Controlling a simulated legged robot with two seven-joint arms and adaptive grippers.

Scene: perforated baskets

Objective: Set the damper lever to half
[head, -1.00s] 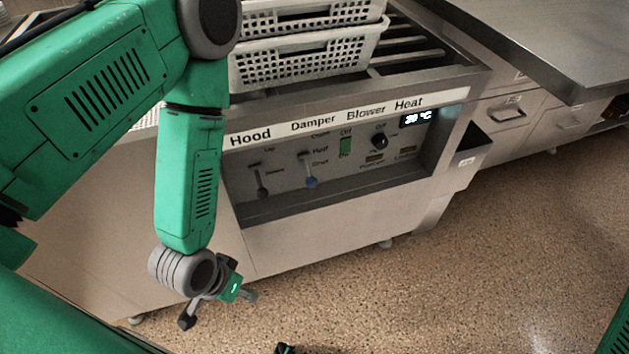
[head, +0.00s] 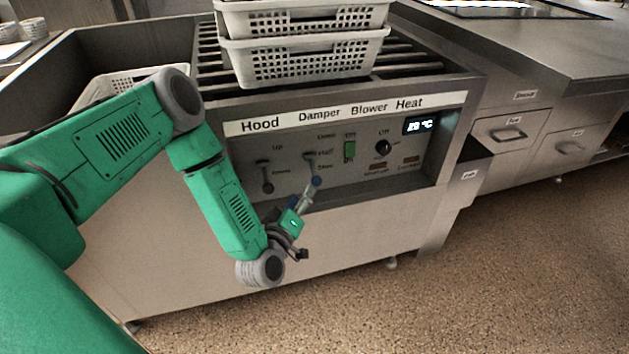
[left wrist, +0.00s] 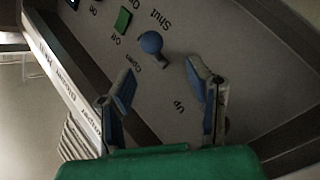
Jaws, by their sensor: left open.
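The damper lever (head: 312,171) is on the front panel under the "Damper" label. It has a blue round knob and hangs down from its pivot, with the knob near the lowest printed mark. The blue knob also shows in the left wrist view (left wrist: 151,42). My left gripper (left wrist: 162,70) is open and empty. Its two fingers point at the panel, and the knob shows beyond the fingertips, between their lines and closer to the left finger. In the head view, my left gripper (head: 308,212) is just below the knob; contact cannot be told. My right gripper is not in view.
The hood lever (head: 266,180) with a dark knob is left of the damper lever. White perforated baskets (head: 305,60) stand on top. A metal ledge juts out below the panel.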

